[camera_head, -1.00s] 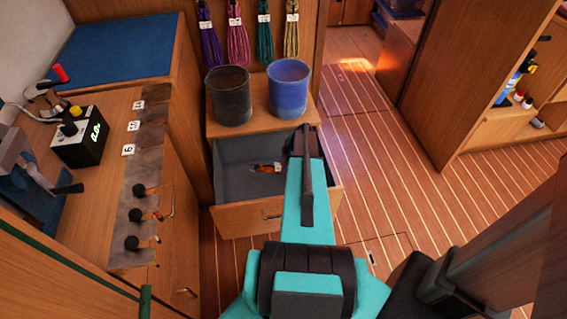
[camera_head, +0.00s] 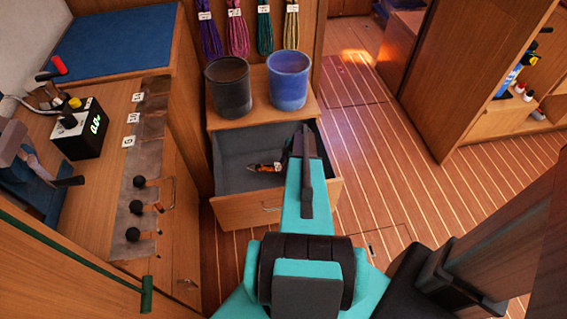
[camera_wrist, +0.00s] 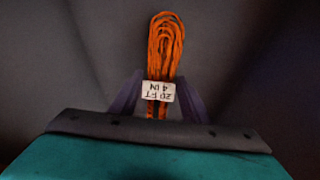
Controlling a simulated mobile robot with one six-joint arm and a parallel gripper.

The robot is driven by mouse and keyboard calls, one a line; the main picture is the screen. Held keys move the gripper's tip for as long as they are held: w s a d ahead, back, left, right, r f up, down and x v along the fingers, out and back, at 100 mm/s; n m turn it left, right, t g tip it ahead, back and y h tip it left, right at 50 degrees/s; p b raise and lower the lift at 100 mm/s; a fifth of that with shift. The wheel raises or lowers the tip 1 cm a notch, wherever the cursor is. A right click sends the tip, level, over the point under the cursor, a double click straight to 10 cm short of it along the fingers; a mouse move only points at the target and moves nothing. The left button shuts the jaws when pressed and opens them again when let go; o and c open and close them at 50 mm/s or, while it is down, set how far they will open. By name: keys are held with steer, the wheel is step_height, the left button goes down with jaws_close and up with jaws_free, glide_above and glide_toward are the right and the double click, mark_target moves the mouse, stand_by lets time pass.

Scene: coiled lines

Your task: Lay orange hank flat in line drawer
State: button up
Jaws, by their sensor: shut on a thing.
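The orange hank (camera_wrist: 165,45) shows in the wrist view as a looped coil with a white tag (camera_wrist: 158,91) around it. My gripper (camera_wrist: 158,98) is shut on the hank near the tag, one finger on each side. In the head view the orange hank (camera_head: 262,168) is small, inside the open line drawer (camera_head: 232,172), and my arm covers part of the drawer's right side. The head view's gripper tip is mostly hidden by my arm. I cannot tell whether the hank touches the drawer floor.
A black bucket (camera_head: 229,90) and a blue bucket (camera_head: 288,80) stand on the cabinet top behind the drawer. Several coloured hanks hang above. A counter with levers (camera_head: 138,208) is at the left. The striped floor at the right is open.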

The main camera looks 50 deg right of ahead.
steer(key=shift+f, duration=1.25)
steer(key=o, duration=1.3)
steer(key=shift+c, duration=0.2)
steer(key=v, duration=1.3)
steer(key=shift+r, duration=0.4)
steer(key=shift+s+d, duration=0.1)
steer(key=shift+d, duration=0.05)
